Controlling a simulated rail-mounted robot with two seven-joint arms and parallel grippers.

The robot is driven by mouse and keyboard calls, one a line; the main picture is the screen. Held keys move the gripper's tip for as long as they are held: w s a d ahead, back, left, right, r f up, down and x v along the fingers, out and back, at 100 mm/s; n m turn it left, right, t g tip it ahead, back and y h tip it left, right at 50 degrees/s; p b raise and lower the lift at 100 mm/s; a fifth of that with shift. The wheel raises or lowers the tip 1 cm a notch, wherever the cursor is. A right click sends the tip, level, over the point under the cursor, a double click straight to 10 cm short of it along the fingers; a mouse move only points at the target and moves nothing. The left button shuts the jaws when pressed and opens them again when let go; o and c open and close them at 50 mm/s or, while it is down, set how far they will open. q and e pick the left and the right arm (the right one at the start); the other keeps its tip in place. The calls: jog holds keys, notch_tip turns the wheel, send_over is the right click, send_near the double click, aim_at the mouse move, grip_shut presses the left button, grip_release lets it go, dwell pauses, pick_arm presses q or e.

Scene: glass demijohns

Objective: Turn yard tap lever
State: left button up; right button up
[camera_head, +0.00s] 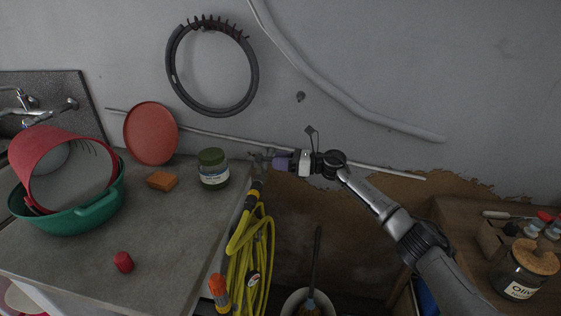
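The yard tap (257,161) is a small grey metal fitting on the wall pipe, just right of the counter's edge, with the yellow hose below it. My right arm comes in from the lower right. Its gripper (275,161) points left, with its tip right at the tap. A small purple part shows at the gripper's front end. The lever is too small and too covered by the gripper to make out, and I cannot tell whether the fingers touch it or are closed. My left gripper is not in view.
The yellow hose (251,262) hangs in coils under the tap. The counter (185,232) on the left holds a green-lidded jar (213,169), a sponge (162,181), a red cap (123,262) and tubs. A bucket (296,303) stands below. A wooden table (463,217) is at right.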

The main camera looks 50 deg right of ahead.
jog(key=shift+s+d, duration=0.15)
jog(key=shift+s, duration=0.1)
jog(key=v, duration=1.3)
jog(key=shift+s, duration=0.15)
dwell(0.5)
